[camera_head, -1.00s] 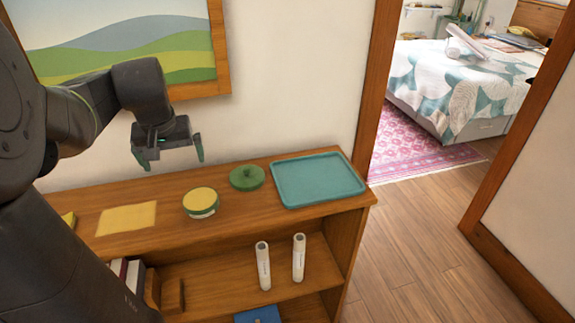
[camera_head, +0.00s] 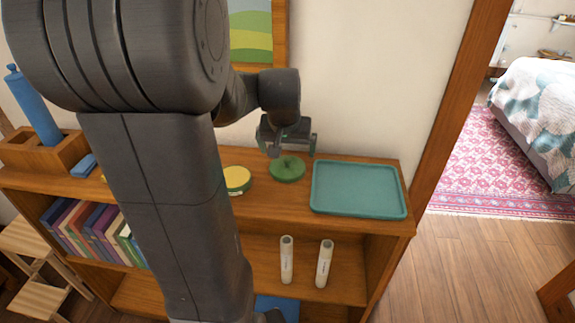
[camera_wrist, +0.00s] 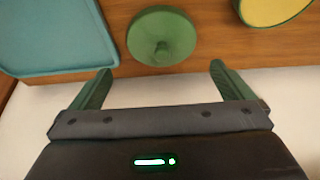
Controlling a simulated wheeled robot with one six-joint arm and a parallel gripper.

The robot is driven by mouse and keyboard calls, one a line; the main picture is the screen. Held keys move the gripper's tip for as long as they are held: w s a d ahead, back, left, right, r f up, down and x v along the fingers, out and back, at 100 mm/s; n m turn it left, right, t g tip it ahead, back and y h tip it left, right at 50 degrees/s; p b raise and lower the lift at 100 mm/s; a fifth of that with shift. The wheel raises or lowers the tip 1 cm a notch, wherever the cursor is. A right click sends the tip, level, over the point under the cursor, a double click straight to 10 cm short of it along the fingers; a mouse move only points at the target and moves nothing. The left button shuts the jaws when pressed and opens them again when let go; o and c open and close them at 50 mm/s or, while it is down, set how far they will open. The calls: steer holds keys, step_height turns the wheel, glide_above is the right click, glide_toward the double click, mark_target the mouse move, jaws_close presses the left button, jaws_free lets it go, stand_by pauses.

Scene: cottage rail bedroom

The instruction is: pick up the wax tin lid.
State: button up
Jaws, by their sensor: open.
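The wax tin lid (camera_head: 287,168) is a round green disc with a small knob on top. It lies flat on the wooden shelf top, between the wax tin and the teal tray. In the wrist view the lid (camera_wrist: 161,36) is beyond the fingertips, roughly centred between them. My gripper (camera_head: 293,152) is open and empty, above and close to the lid; in the wrist view its two green fingers (camera_wrist: 160,72) are spread apart. The wax tin (camera_head: 236,180), green with a yellow top, stands left of the lid; it also shows in the wrist view (camera_wrist: 270,10).
The teal tray (camera_head: 358,188) lies just right of the lid. The wall with a framed picture (camera_head: 251,30) is close behind. Two white cylinders (camera_head: 286,262) stand on the lower shelf. Books (camera_head: 95,232) and a wooden holder (camera_head: 42,150) are at the left.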

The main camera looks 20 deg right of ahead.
mark_target(288, 159)
steer(key=shift+p+x, duration=0.35)
steer(key=shift+x, duration=3)
steer(key=shift+w+a+r, duration=0.1)
steer(key=c, duration=0.6)
